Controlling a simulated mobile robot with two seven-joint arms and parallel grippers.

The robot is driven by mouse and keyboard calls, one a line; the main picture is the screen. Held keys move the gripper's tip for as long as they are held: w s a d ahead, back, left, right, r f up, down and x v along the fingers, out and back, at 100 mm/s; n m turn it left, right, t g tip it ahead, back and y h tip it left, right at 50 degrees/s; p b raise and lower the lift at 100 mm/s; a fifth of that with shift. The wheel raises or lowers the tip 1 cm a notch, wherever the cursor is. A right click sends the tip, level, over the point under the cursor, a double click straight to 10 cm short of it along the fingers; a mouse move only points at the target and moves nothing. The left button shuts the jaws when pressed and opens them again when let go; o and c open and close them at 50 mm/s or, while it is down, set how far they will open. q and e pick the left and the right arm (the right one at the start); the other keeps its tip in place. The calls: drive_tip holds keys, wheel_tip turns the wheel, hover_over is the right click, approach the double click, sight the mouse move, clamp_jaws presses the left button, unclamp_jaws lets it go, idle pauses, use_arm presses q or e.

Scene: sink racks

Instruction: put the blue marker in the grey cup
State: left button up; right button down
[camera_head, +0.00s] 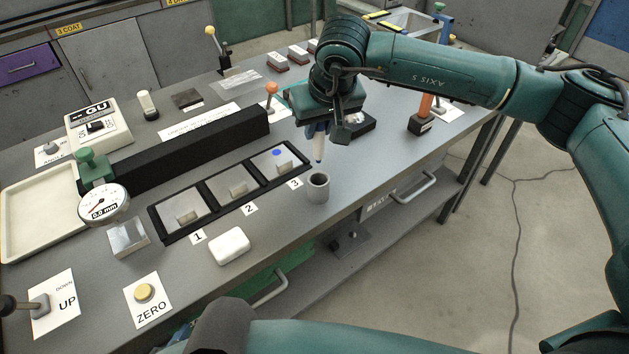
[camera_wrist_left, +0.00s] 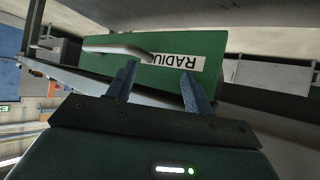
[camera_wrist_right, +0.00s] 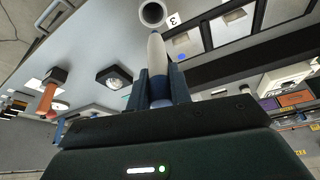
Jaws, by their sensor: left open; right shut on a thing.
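The marker (camera_head: 319,148), white-bodied with a blue end, is held in my right gripper (camera_head: 318,129). It hangs near upright, tip down, just above the grey cup (camera_head: 318,188) in the head view. The cup stands near the bench's front edge, beside tray slot 3. The right wrist view shows the shut right gripper (camera_wrist_right: 159,82) on the blue part of the marker (camera_wrist_right: 157,58), its tip pointing at the cup's open mouth (camera_wrist_right: 152,13). My left gripper (camera_wrist_left: 160,74) is open and empty, facing a green drawer front; its fingers are not in the head view.
A black three-slot tray (camera_head: 231,188) lies left of the cup. A white block (camera_head: 230,246) sits in front of it. A dial gauge (camera_head: 103,204), an orange-handled tool (camera_head: 424,112) and a long black bar (camera_head: 190,148) stand around. The bench edge runs close to the cup.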

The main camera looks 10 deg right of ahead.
sight(321, 160)
drive_tip(key=shift+s, duration=0.2)
drive_tip(key=shift+f, duration=0.4)
wheel_tip(321, 160, down, 8)
drive_tip(key=b, duration=0.5)
drive_tip(key=shift+f, duration=0.45)
drive_tip(key=shift+r, duration=0.1)
drive_tip(key=shift+f, duration=0.2)
use_arm(q)
drive_tip(key=shift+s+d+f+h, duration=0.2)
drive_tip(key=shift+d+f+h, duration=0.3)
drive_tip(key=shift+d+f, duration=0.35)
use_arm(e)
drive_tip(key=c, duration=1.3)
unclamp_jaws()
